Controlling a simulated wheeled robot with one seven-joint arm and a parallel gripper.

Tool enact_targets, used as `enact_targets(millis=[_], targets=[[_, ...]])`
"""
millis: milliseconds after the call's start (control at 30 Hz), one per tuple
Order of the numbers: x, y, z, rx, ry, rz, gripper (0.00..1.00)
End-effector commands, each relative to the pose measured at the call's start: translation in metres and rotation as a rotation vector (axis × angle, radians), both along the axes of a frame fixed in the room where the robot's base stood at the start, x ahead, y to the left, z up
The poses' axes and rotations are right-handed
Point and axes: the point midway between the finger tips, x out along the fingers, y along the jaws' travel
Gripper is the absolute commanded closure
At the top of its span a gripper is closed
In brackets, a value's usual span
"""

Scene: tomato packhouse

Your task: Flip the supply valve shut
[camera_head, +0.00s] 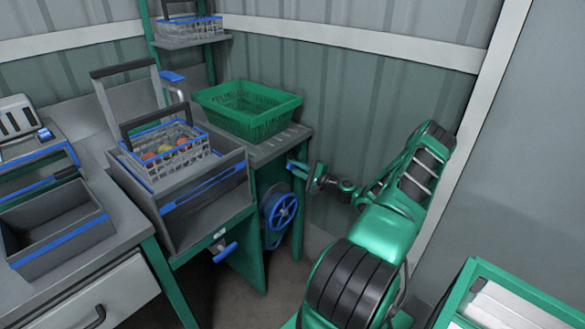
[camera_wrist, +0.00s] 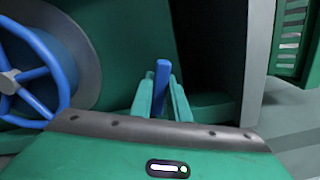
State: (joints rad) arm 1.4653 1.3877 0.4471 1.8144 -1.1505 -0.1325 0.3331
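A blue valve lever (camera_wrist: 161,85) stands upright in the wrist view. The two narrow green fingers of my gripper (camera_wrist: 161,92) flank it closely on either side, with almost no gap, and look shut on it. Its lower part is hidden behind the gripper body. In the head view, my gripper (camera_head: 308,178) is at the right end of the bench, by a small blue piece (camera_head: 293,164) beside the bench's right leg. My arm reaches there from the lower right. Contact is too small to make out in that view.
A blue handwheel (camera_head: 281,210) sits left of my gripper, and shows large in the wrist view (camera_wrist: 15,80). Another blue handle (camera_head: 225,252) is at the bench front. A green crate (camera_head: 248,105) and a wire basket of tomatoes (camera_head: 160,175) stand above.

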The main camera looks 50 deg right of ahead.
Motion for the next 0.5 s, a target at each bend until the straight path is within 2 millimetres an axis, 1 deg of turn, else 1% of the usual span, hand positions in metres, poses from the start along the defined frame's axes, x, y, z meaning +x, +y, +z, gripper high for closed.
enact_targets(millis=[167, 267, 500], targets=[[-0.0003, 0.0008, -0.0013, -0.021, 0.001, 0.002, 1.0], [-0.0002, 0.0011, -0.0016, -0.088, -0.004, 0.002, 1.0], [-0.0002, 0.0017, -0.0033, -0.304, -0.019, 0.004, 1.0]])
